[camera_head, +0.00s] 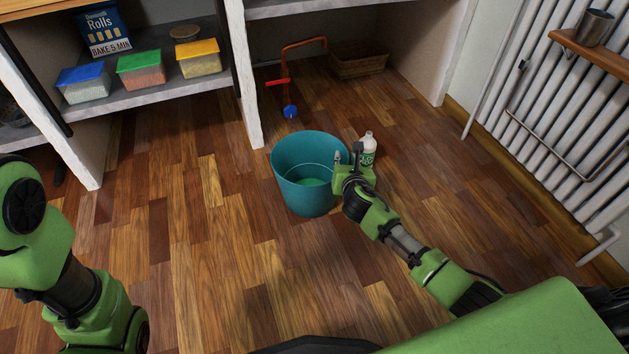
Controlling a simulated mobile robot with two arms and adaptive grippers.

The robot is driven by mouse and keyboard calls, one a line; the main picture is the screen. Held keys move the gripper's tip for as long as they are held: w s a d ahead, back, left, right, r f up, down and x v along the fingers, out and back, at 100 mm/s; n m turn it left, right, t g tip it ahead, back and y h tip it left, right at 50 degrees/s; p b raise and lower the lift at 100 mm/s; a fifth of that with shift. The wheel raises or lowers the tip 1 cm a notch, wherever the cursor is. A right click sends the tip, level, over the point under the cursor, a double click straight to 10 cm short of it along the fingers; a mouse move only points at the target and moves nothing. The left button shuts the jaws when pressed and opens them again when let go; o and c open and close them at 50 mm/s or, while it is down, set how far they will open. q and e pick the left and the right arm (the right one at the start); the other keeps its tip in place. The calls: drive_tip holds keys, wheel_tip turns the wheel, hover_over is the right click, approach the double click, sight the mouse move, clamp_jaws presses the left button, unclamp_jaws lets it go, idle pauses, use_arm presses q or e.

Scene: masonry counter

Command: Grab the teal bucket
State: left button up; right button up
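A teal bucket (301,190) stands upright on the wooden floor, near the middle of the view, and looks empty inside. My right gripper (347,156) is at the bucket's right rim, with its fingers apart and pointing away from me. One finger shows over the bucket's opening and the other over its right side. I cannot tell whether either finger touches the rim. My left arm shows at the left edge, but its gripper is out of view.
A white bottle with a green label (368,150) stands just right of the bucket. A wicker basket (358,65) sits farther back. Shelves with lidded boxes (141,72) are left, a radiator (560,110) right. Floor at left is clear.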

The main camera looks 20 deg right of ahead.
drive_tip(key=shift+r, duration=0.15)
clamp_jaws()
drive_tip(key=shift+a, duration=0.1)
drive_tip(key=shift+r, duration=0.15)
